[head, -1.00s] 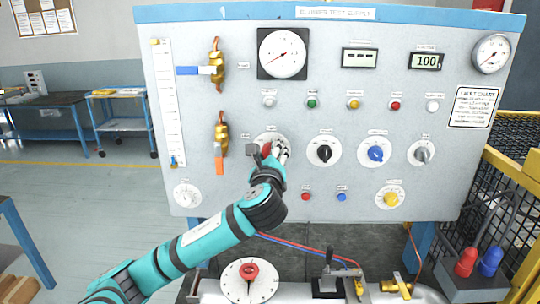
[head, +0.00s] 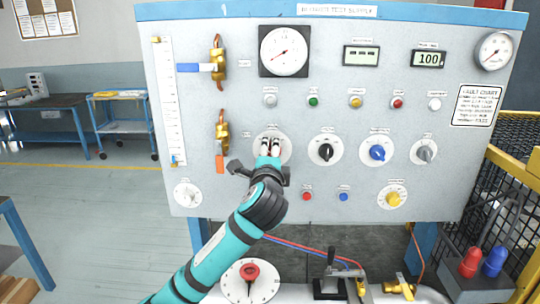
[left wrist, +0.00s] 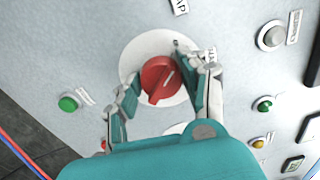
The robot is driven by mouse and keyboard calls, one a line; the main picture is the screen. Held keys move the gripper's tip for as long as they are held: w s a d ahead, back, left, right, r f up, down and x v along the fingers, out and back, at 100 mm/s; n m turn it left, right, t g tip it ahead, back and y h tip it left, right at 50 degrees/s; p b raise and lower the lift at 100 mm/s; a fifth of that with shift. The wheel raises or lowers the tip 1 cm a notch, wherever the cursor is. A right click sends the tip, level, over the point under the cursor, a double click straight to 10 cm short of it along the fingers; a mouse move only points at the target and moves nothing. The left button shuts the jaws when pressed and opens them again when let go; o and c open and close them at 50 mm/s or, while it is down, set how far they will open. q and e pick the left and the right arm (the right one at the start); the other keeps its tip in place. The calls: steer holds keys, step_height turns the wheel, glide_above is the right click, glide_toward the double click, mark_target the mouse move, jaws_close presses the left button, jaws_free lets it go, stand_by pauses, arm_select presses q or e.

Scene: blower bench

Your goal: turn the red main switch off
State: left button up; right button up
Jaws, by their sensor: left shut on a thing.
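The red main switch (left wrist: 158,80) is a round red knob with a white pointer line, on a white dial plate (left wrist: 135,52) on the panel. In the left wrist view the knob sits between the two fingers of my left gripper (left wrist: 165,88), which is shut on it. The pointer line slants to the upper right in that view. In the head view my left gripper (head: 270,146) reaches up to the white dial (head: 286,142) in the left part of the panel and mostly hides the knob. My right gripper is not in view.
Black (head: 325,151), blue (head: 377,152) and grey (head: 424,153) knobs stand in a row to the right. A brass valve with an orange handle (head: 220,163) is close on the left. A red button (head: 307,196) and a blue button (head: 343,197) are below right.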

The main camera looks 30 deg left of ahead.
arm_select(q)
steer(key=shift+f+n, duration=0.1)
steer(key=shift+n, duration=0.3)
steer(key=o, duration=1.2)
steer(key=v, duration=1.2)
steer(key=shift+s, duration=0.1)
